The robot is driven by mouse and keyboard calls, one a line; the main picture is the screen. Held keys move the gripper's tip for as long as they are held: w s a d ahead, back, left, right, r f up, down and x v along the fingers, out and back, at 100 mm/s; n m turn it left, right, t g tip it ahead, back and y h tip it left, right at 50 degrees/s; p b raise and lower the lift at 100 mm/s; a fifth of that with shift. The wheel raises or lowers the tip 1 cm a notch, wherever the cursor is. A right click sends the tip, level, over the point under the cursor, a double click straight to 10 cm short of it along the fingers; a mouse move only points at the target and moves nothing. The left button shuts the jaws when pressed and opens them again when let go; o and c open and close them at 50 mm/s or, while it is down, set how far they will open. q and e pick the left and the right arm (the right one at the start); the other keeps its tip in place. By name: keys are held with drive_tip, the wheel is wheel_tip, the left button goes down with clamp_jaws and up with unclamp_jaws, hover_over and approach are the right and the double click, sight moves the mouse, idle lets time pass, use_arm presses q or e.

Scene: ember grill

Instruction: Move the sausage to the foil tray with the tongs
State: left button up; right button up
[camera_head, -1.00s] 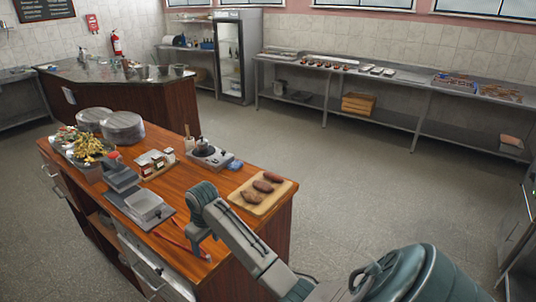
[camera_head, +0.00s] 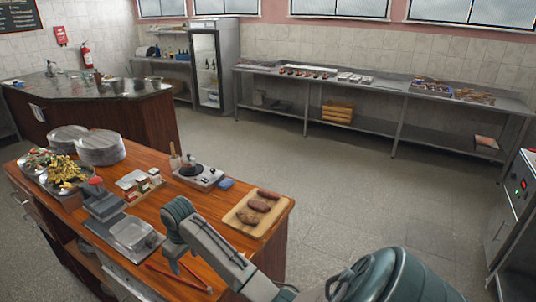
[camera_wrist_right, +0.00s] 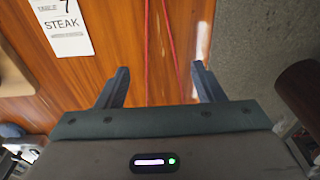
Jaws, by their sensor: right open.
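Red tongs (camera_head: 186,281) lie on the wooden counter near its front edge. In the wrist view their two thin red arms (camera_wrist_right: 148,45) run between my open fingers, apart from both. My right gripper (camera_head: 187,264) points down over the tongs, open and empty; its fingertips also show in the wrist view (camera_wrist_right: 161,78). Several brown pieces of food (camera_head: 259,205) lie on a wooden board at the counter's right end; I cannot tell whether one is the sausage. A grey metal tray-like thing (camera_head: 131,232) sits left of the gripper; I cannot tell whether it is the foil tray.
A card reading STEAK (camera_wrist_right: 66,27) lies on the counter (camera_wrist_right: 110,55). Stacked plates (camera_head: 100,147), food trays (camera_head: 64,177) and a small device (camera_head: 200,175) crowd its far side. A long metal bench (camera_head: 375,87) holds more food along the back wall. The floor between is clear.

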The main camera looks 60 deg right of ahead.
sight(188, 279)
drive_tip(key=f, duration=0.4)
drive_tip(key=shift+w, duration=0.3)
wheel_tip(188, 279, down, 3)
drive_tip(key=shift+w+b, duration=0.1)
drive_tip(key=shift+b, duration=0.25)
drive_tip(key=shift+w+f, duration=0.1)
drive_tip(key=shift+f, duration=0.65)
use_arm(q)
drive_tip(key=shift+w+f, duration=0.4)
drive_tip(key=shift+w, duration=0.45)
drive_tip(key=shift+w, duration=0.1)
use_arm(e)
drive_tip(key=shift+c, duration=0.4)
drive_tip(key=c, duration=0.6)
drive_tip(key=shift+r+p, duration=0.5)
drive_tip(key=shift+r, duration=0.9)
use_arm(q)
drive_tip(key=shift+w+r, duration=0.1)
drive_tip(key=shift+r, duration=0.35)
use_arm(e)
wheel_tip(188, 279, up, 9)
drive_tip(key=shift+r, duration=0.15)
